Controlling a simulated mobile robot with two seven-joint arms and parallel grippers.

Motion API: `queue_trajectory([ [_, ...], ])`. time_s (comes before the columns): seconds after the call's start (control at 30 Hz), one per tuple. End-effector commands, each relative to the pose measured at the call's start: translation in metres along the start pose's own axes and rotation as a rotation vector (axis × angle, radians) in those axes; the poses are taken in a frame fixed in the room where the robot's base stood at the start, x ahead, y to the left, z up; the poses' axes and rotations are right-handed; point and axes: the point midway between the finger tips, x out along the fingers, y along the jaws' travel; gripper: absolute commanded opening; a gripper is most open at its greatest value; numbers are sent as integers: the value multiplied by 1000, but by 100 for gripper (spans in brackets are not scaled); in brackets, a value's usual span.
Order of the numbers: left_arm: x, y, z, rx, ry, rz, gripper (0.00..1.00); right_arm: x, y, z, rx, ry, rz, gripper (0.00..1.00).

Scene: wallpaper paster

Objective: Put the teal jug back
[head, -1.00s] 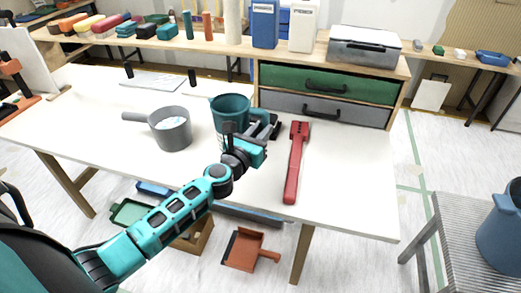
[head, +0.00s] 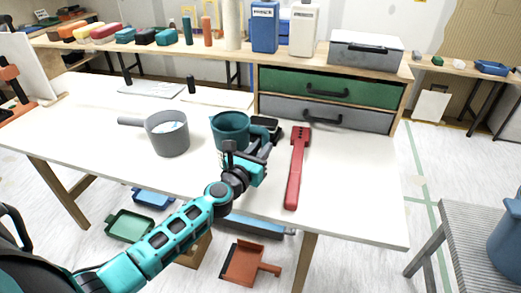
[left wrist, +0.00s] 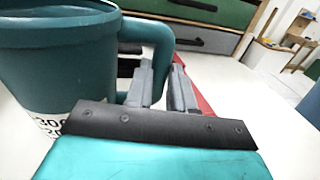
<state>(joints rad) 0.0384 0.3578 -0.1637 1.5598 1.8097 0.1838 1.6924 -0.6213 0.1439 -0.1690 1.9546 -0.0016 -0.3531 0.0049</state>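The teal jug (head: 229,131) is upright over the white table, right of the grey pot. Its open rim faces up, and its lower part is partly hidden by my left gripper. My left gripper (head: 262,140) is at the jug's right side. In the left wrist view the jug (left wrist: 60,60) fills the left, and its handle (left wrist: 160,42) runs down between the two grey fingertips (left wrist: 164,82), which are closed on it. I cannot tell whether the jug's base touches the table. My right gripper is not in view.
The grey pot (head: 168,138) stands left of the jug. A red tool (head: 297,170) lies to the right. A drawer unit (head: 330,100) with a metal box (head: 366,55) stands behind. The table (head: 355,180) is clear right of the red tool.

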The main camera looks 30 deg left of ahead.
Motion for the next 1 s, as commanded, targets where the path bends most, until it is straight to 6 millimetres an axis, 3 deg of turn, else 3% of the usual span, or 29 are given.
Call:
queue_trajectory([
  [0.27, 0, 0, 0, -1, 1, 0, 48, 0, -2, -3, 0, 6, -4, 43],
  [0.6, 0, 0, 7, 0, 1, 0, 48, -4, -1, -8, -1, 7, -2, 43],
  [0.77, -22, 0, 2, -2, 4, 0, 48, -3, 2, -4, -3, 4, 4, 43],
  [1.0, -68, 0, 1, -2, 4, 0, 48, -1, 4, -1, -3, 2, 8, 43],
])
